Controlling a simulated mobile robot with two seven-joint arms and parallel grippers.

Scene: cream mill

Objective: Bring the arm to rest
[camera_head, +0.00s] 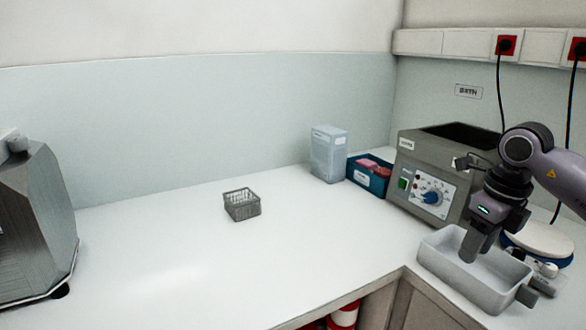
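My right arm comes in from the right edge. Its gripper (471,250) points down over the pale rectangular tub (444,264) on the right-hand counter. The fingers overlap in this view, so I cannot tell whether they are open or shut, or whether they touch the tub. No object shows between them. My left gripper is not in view.
The grey bath unit (462,190) with a blue knob stands behind my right gripper. A small wire basket (242,206) sits mid-counter. A grey machine (40,220) is at far left. Much counter is clear.

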